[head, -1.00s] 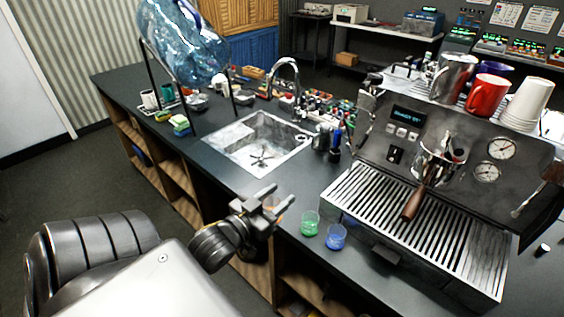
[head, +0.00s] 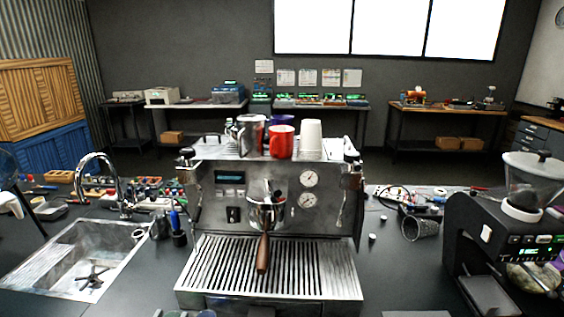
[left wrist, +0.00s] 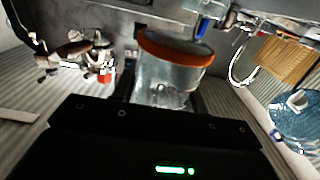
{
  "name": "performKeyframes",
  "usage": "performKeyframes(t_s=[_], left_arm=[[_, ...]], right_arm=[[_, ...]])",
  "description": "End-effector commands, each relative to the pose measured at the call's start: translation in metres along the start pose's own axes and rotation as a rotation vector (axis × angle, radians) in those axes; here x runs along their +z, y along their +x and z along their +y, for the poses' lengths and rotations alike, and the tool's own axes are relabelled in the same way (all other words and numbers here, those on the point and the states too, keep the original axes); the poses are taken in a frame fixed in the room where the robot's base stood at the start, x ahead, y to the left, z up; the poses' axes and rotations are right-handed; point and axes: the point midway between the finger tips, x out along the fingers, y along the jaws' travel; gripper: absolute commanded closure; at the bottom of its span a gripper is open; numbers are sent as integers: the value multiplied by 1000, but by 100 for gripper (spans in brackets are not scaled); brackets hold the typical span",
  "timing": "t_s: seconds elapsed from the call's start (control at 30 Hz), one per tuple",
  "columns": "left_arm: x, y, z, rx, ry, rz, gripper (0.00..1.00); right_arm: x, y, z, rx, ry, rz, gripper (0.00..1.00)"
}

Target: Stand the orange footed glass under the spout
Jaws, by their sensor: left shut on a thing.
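The orange footed glass (left wrist: 172,82) is clear with an orange band. In the left wrist view it sits between the fingers of my left gripper (left wrist: 160,98), which is shut on it. Its far end is hidden. Neither the glass nor my left gripper shows in the head view. The espresso machine (head: 225,212) stands in the middle of the head view. Its portafilter (head: 264,250) with a brown handle hangs over the slatted drip tray (head: 325,270). The bare tray has nothing standing on it. The spout itself is hard to make out. My right gripper is not in view.
A sink (head: 62,262) with a tall tap (head: 100,165) lies to the left. A grinder (head: 500,225) stands at the right, with a tipped metal cup (head: 420,229) nearby. A red mug (head: 281,142) and paper cups (head: 312,135) stand on the machine. Counter right of the machine is partly clear.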

Motion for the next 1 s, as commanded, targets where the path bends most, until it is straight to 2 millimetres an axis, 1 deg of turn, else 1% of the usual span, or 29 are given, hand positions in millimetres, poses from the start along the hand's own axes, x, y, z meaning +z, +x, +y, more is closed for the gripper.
performKeyframes(t_s=[0.03,0.1,0.2,0.27,0.43,0.83,0.93,1.0], left_arm=[[0,11,16,7,-11,11,84],[-9,22,33,17,-9,10,84],[-22,32,47,26,-5,9,84],[-28,35,50,27,-2,5,84],[-33,38,50,26,3,0,84],[-32,38,50,26,2,-1,84],[-27,33,48,28,4,-4,84],[-19,25,39,24,9,-7,84]], right_arm=[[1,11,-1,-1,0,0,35],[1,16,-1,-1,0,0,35],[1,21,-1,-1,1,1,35],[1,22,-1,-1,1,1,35],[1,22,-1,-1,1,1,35],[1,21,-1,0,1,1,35],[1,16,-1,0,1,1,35],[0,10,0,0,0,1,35]])
